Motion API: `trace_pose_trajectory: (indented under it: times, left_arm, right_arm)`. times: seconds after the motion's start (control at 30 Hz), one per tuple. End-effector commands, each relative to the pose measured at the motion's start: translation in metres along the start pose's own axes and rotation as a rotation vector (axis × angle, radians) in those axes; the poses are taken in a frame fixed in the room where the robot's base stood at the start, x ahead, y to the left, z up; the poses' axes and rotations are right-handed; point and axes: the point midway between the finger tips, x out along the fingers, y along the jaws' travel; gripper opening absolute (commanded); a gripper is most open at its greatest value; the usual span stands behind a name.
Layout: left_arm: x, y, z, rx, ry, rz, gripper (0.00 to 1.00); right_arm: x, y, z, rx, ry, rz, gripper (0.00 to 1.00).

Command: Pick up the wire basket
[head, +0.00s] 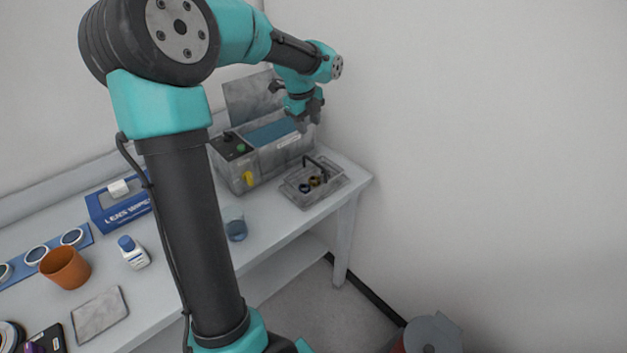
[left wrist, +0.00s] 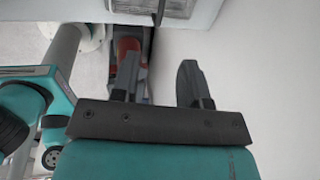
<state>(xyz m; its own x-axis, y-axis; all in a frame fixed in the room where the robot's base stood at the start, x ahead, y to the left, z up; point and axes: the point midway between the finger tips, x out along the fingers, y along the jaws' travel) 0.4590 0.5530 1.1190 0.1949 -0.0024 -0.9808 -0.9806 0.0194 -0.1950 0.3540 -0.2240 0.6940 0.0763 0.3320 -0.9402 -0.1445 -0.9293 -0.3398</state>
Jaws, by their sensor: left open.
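The wire basket (head: 291,192) sits on the right end of the white bench. It is a shallow rectangular mesh tray with a black handle across it and a few small dark and brass-coloured round parts inside. My left gripper (head: 308,122) is above and behind it in the picture, pointing down near the grey machine, apart from the basket and empty. In the left wrist view its two dark fingers (left wrist: 158,80) stand apart with nothing between them. A grey mesh-like edge at the top of that view looks like part of the basket (left wrist: 168,8). My right gripper is not in view.
The grey machine (head: 233,174) with an open lid stands just behind and left of the basket. A blue lens-wipes box (head: 122,207), an orange cup (head: 65,267) and a small bottle (head: 133,252) are further left. A bin (head: 430,336) stands on the floor.

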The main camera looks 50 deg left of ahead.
Motion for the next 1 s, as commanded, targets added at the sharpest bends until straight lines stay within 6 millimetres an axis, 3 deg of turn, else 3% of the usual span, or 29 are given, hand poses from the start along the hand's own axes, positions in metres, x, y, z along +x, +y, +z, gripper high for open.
trace_pose_trajectory:
  times: [0.27,0.8,1.0]
  left_arm:
    - [0.016,0.000,-0.001,-0.001,0.002,0.003,0.41]
    - [0.105,0.000,0.000,-0.003,0.002,0.003,0.41]
    - [0.122,0.000,0.000,-0.002,0.002,0.001,0.41]
  right_arm:
    - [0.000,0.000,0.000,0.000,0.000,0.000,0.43]
    - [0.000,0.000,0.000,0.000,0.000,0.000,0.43]
    - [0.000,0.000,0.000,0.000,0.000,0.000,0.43]
